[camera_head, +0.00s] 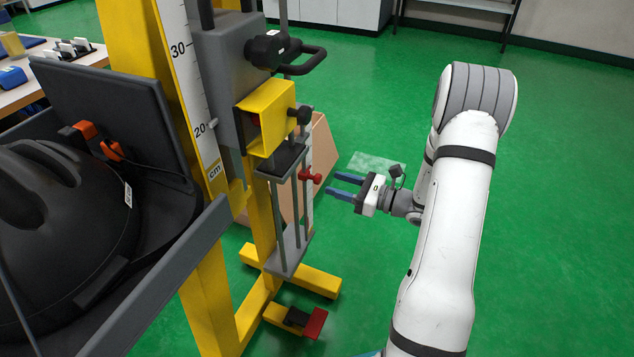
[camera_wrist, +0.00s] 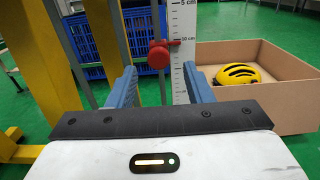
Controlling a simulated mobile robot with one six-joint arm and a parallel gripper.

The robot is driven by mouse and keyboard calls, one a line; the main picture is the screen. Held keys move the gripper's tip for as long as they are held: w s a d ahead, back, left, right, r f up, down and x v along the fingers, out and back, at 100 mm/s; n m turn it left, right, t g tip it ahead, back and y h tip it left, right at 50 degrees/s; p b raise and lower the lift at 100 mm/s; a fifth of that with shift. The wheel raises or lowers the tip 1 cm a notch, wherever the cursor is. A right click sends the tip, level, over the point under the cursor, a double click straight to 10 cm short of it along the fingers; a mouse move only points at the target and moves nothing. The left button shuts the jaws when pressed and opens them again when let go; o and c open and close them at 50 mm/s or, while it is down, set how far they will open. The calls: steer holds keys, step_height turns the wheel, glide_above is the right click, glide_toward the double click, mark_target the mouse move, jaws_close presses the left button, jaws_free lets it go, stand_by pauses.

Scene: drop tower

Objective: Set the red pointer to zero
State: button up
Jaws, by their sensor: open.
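The red pointer (camera_head: 311,177) is a small red knob on a thin vertical rod in the lower frame of the yellow tower. In the wrist view, the red pointer (camera_wrist: 158,56) stands beside a white centimetre scale (camera_wrist: 184,75), its tip close to a mark that seems to read 10. A mark that seems to read 5 is higher on the scale. My gripper (camera_head: 332,183) is open and empty, just right of the pointer. In the wrist view, my gripper (camera_wrist: 160,72) has its blue fingers either side of the knob's line, with the knob apparently beyond the fingertips.
The yellow tower post (camera_head: 262,215) and its feet stand left of my gripper. A yellow bracket (camera_head: 265,120) is above the pointer. A brown box (camera_wrist: 275,105) with a yellow helmet (camera_wrist: 238,74) is behind the scale. Green floor is free at right.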

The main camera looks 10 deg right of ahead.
mark_target(320, 179)
steer(key=b+x, duration=0.2)
steer(key=x, duration=0.4)
steer(key=shift+a, duration=0.25)
steer(key=shift+r, duration=0.1)
jaws_close()
